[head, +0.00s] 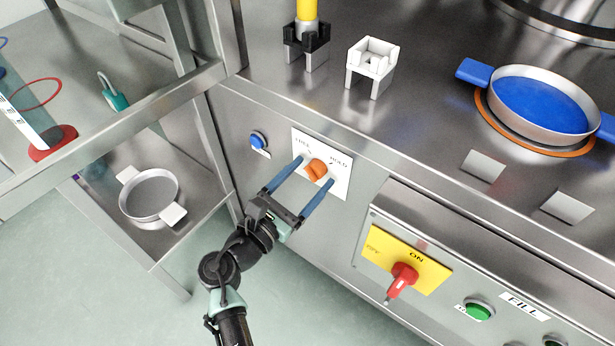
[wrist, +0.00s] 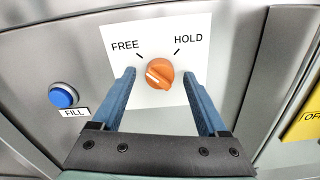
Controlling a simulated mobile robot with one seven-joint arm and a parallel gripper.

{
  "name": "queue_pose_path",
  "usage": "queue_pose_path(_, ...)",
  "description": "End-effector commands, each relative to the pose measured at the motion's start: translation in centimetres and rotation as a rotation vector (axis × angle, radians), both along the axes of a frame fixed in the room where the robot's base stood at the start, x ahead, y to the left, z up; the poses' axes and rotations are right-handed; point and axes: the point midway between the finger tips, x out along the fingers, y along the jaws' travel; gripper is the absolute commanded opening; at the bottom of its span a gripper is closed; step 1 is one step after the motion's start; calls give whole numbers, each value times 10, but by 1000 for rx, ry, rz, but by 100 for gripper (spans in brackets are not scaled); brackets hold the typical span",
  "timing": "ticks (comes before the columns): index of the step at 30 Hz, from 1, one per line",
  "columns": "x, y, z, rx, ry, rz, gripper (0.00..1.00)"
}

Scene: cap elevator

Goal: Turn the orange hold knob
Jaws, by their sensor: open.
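The orange hold knob (head: 316,169) sits on a white plate (head: 338,184) on the steel front panel. In the wrist view the knob (wrist: 160,73) shows the label FREE at its upper left and HOLD at its upper right. Its pale mark points to the left, toward the FREE side. My gripper (head: 318,172) is open, with its blue fingers pointing at the panel. In the wrist view the fingers of my gripper (wrist: 160,82) stand left and right of the knob, with gaps on both sides. I cannot tell how far the fingertips are from the plate.
A blue button (wrist: 62,96) marked FILL is left of the plate. A red switch (head: 403,276) on a yellow plate (head: 375,250) sticks out at the lower right, near a green button (head: 478,310). A shelf with a pan (head: 150,193) stands at the left.

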Motion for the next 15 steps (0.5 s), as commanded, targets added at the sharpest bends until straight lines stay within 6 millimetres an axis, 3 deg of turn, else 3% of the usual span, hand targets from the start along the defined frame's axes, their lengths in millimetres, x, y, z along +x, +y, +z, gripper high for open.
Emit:
queue_pose_path(2, 0, 0, 0, 0, 0, 0, 71)
queue_pose_path(13, 0, 0, 0, 0, 0, 0, 4)
queue_pose_path(15, 0, 0, 0, 0, 0, 0, 0)
